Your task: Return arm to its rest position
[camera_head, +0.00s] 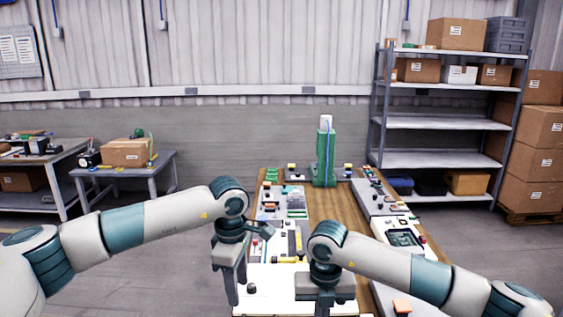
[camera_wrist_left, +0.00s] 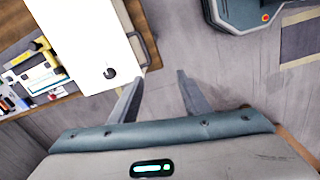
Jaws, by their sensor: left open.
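My left gripper (camera_head: 232,288) hangs pointing down at the left edge of the wooden workbench (camera_head: 347,205). In the left wrist view my left gripper (camera_wrist_left: 160,88) has its two fingers apart, with nothing between them but grey floor. My right gripper (camera_head: 325,300) points down over the near part of the bench. Its fingers are partly cut off by the bottom edge, so I cannot tell how far apart they are. A green upright device (camera_head: 325,155) with a white top stands at the far end of the bench. I cannot make out a screwdriver.
Panels with small parts (camera_head: 292,200) line the bench's left side. A device with a screen (camera_head: 403,238) sits on the right. A white panel (camera_wrist_left: 95,45) lies beside my left fingers. A shelf (camera_head: 440,122) with boxes stands behind right, a small table (camera_head: 125,170) at left. Floor at left is clear.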

